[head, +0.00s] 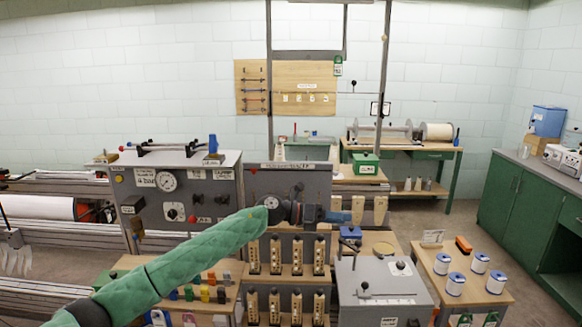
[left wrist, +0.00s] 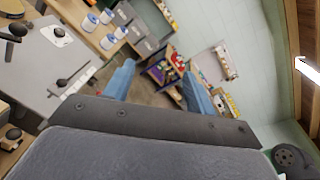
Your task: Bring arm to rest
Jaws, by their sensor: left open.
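My left arm, in a green quilted sleeve (head: 190,258), reaches from the lower left to the middle of the head view. Its gripper (head: 345,217) points right, with blue fingers, in front of the grey machine panel (head: 300,180). In the left wrist view the two blue fingers of this gripper (left wrist: 160,82) stand well apart with nothing between them. Whether the gripper touches the panel cannot be told. My right arm and gripper are in neither view.
A grey box with a lever (head: 378,290) stands below and right of the gripper. White and blue spools (head: 456,284) sit on a wooden table at the right. Racks with several wooden pieces (head: 277,255) stand below the gripper. Floor shows near the green cabinets (head: 500,195).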

